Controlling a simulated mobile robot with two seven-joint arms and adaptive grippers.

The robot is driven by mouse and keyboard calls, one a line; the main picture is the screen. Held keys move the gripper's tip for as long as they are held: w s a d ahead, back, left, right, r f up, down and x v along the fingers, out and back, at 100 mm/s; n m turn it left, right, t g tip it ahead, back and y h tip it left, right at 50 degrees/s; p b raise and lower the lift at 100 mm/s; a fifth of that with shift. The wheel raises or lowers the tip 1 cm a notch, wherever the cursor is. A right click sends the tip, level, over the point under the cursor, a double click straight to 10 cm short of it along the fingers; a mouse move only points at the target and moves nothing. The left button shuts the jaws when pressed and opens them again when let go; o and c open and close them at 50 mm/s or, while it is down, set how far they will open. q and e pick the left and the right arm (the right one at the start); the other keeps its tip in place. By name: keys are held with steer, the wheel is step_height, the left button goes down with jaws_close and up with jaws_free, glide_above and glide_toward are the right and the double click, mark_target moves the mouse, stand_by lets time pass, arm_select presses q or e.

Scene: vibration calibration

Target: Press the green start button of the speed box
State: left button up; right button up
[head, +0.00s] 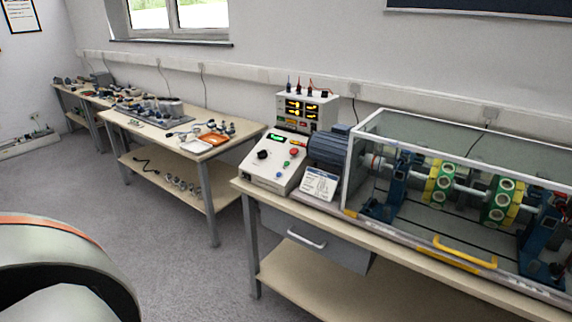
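The speed box (262,172) is a pale sloped console at the left end of the near bench. Its face has a lit green display (277,137), a black knob (262,154) and a red button (293,151). A small greenish button (285,164) seems to sit below the red one, but it is too small to be sure. Neither of my grippers is in view. A rounded pale part with an orange stripe, likely my own arm, fills the lower left corner, well apart from the box.
A blue motor (334,146) and a clear-covered rotor rig with a yellow handle (465,252) stand right of the box. A white card (319,183) stands beside it, a meter unit (307,111) behind. The grey floor (190,262) left of the bench is clear.

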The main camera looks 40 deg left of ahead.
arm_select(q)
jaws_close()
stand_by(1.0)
